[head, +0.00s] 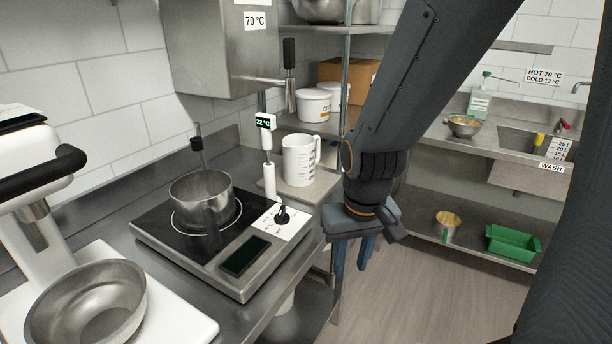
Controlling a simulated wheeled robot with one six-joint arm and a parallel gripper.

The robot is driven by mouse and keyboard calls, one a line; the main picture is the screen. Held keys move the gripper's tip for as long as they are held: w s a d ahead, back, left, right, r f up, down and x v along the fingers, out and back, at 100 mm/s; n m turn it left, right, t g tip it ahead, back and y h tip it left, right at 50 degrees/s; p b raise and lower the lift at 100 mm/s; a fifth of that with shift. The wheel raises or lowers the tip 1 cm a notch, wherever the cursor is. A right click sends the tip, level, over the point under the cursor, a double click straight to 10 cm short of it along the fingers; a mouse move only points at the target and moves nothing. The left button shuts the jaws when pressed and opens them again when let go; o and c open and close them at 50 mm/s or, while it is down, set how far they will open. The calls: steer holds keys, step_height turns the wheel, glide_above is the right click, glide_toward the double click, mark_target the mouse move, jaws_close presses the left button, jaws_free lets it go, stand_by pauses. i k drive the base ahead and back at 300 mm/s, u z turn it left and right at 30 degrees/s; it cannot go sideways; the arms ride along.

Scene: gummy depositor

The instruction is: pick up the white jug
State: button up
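The white jug (299,160) stands upright on a small light board on the steel counter, just behind the induction hob. It has dark measuring marks on its side and a handle on its right. My gripper (352,270) points downward to the right of the jug, in front of the counter's right edge and apart from the jug. Its two blue fingers are spread with a gap between them, and nothing shows in it.
A steel pot (201,197) sits on the induction hob (243,257), left of the jug. A white thermometer probe (267,160) stands close to the jug's left side. A shelf with white tubs (314,105) is behind. A steel bowl (84,306) is front left.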

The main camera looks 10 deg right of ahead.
mark_target(301, 152)
steer(key=k, duration=1.3)
steer(key=z, duration=0.8)
steer(key=i, duration=1.6)
steer(key=u, duration=0.65)
steer(key=i, duration=0.45)
